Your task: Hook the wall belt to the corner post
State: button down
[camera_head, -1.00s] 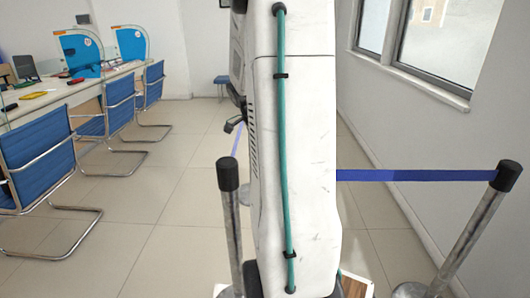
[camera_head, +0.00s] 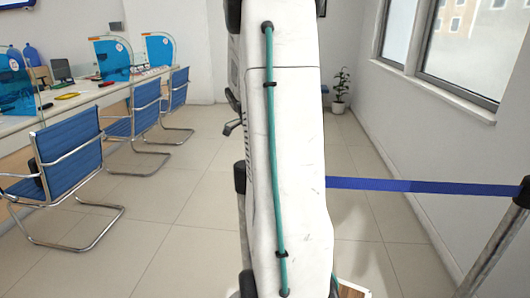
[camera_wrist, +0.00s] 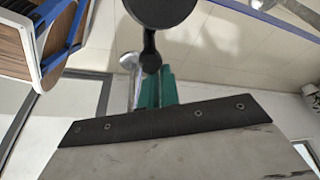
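In the head view the blue belt (camera_head: 430,187) runs level from behind my white arm to the dark head of a metal post (camera_head: 490,243) at the right edge. A dark upright piece, perhaps another post's head (camera_head: 240,178), shows just left of my arm, mostly hidden. My gripper is hidden in the head view. In the wrist view teal finger-like parts (camera_wrist: 158,88) stand close together above a pale body with black trim. A black round piece with a narrow neck (camera_wrist: 160,8) lies beyond them; whether they grip it is unclear. A shiny metal post (camera_wrist: 131,80) shows beside them.
Blue chairs (camera_head: 68,160) and a counter (camera_head: 70,98) with blue screens stand on the left. The windowed wall (camera_head: 385,115) runs along the right, with a potted plant (camera_head: 341,92) at the back. Tiled floor (camera_head: 190,185) is free between chairs and arm.

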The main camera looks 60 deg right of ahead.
notch_tip(320, 180, up, 9)
jog(key=shift+s+d, duration=0.25)
dwell(0.3)
jog(key=s+a+n+t+y, duration=0.1)
jog(key=s+a+n, duration=0.2)
jog(key=a+n, duration=0.5)
jog(key=s+a+n+t+y, duration=0.1)
jog(key=s+a+n, duration=0.2)
jog(key=a+n, duration=0.6)
jog(key=s+a+n+t, duration=0.2)
jog(key=a+n, duration=0.7)
jog(key=a, duration=1.8)
jog(key=shift+s+a+y, duration=0.2)
jog(key=shift+s+y, duration=0.2)
jog(key=shift+s, duration=0.2)
jog(key=shift+r, duration=0.1)
